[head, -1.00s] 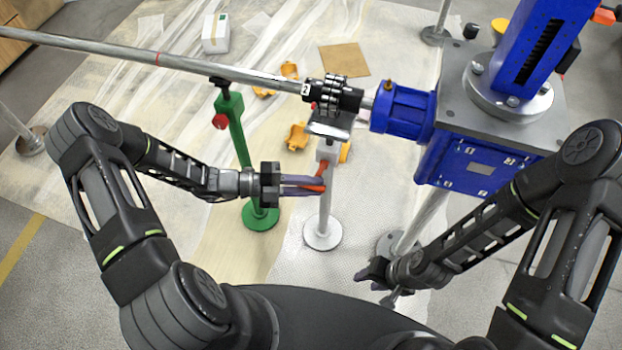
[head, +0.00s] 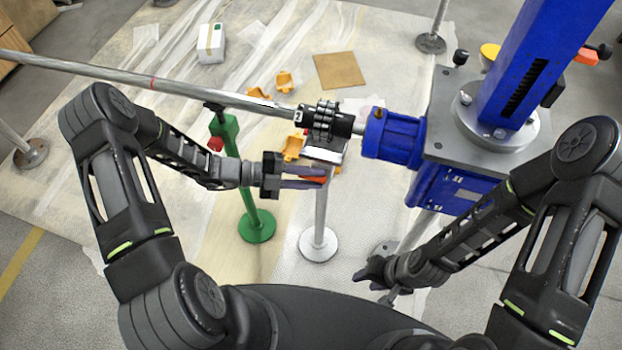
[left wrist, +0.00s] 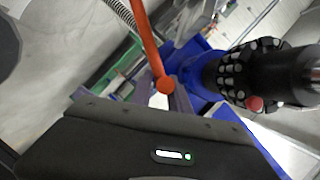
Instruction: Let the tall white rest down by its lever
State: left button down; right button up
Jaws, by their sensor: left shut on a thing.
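The tall white rest (head: 320,212) stands upright on its round white base, with its grey top plate (head: 325,154) just below the dark coupling on the long shaft. I cannot tell whether the plate touches it. My left gripper (head: 318,177) is at the upper part of the white rest, shut on its orange-red lever (head: 312,180). The fingers hide part of the lever and post. In the left wrist view the orange lever (left wrist: 150,45) runs down to a rounded end beside the fingers. My right gripper (head: 375,278) is low at the right, apart from the rest; its jaw opening is unclear.
A green rest (head: 250,190) with a red knob stands left, under the long steel shaft (head: 180,82). A blue gearbox (head: 450,185) and blue column stand right. The dark studded coupling (head: 325,121) is close above my left gripper. Orange pieces (head: 285,82) lie on the floor sheet behind.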

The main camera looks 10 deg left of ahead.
pick_arm(q)
jog(key=shift+w+d+r, duration=0.1)
jog(key=shift+w+r, duration=0.05)
jog(key=shift+r, duration=0.1)
jog(key=c, duration=1.4)
grip_release()
jog(key=shift+c, duration=0.2)
jog(key=shift+o, duration=0.6)
jog(key=shift+f, duration=0.15)
jog(key=b+v, duration=0.1)
jog(key=v, duration=0.5)
jog(key=shift+a, duration=0.4)
jog(key=shift+s+a, duration=0.35)
jog(key=shift+a, duration=0.2)
